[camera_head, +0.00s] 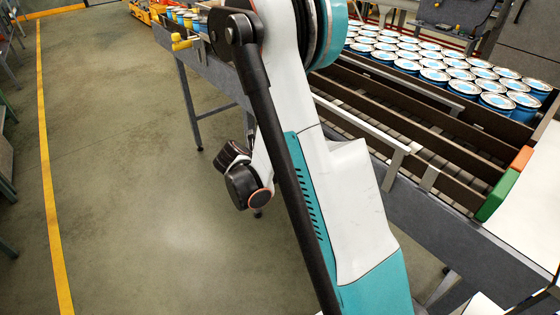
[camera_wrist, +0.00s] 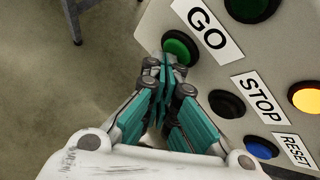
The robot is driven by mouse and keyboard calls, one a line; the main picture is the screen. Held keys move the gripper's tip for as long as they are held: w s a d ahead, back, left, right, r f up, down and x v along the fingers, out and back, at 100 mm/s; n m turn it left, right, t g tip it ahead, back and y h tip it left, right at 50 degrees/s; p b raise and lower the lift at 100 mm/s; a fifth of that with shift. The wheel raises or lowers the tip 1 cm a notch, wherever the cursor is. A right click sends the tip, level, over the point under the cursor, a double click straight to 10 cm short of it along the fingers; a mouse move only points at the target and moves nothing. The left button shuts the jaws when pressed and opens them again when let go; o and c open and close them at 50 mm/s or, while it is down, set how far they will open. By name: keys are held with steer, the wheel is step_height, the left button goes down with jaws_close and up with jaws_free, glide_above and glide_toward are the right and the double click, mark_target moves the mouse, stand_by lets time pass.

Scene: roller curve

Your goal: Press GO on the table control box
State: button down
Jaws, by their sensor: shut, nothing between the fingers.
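The control box (camera_wrist: 160,22) shows in the wrist view as a pale panel filling the upper right. Its GO label (camera_wrist: 208,30) is beside a round green button (camera_wrist: 180,47). My gripper (camera_wrist: 171,66) is shut and empty, with its fingertips at the lower left edge of the green button and partly over it. I cannot tell whether they touch it. Below are the STOP label (camera_wrist: 258,98) with a dark button (camera_wrist: 227,104), and the RESET label (camera_wrist: 294,151) with a blue button (camera_wrist: 262,147). In the head view neither my gripper nor the panel's buttons can be made out.
The panel also has a dark green round (camera_wrist: 252,8) and a lit yellow one (camera_wrist: 306,98). In the head view, blue cans (camera_head: 465,88) crowd a conveyor (camera_head: 430,130) at right, with a green block (camera_head: 497,196) at its near end. Open floor (camera_head: 120,150) lies left.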

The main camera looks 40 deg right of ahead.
steer(key=shift+a, duration=0.1)
stand_by(0.5)
steer(key=shift+a, duration=0.7)
steer(key=shift+s+a+b, duration=0.1)
steer(key=shift+a+b, duration=0.55)
steer(key=shift+a, duration=1.85)
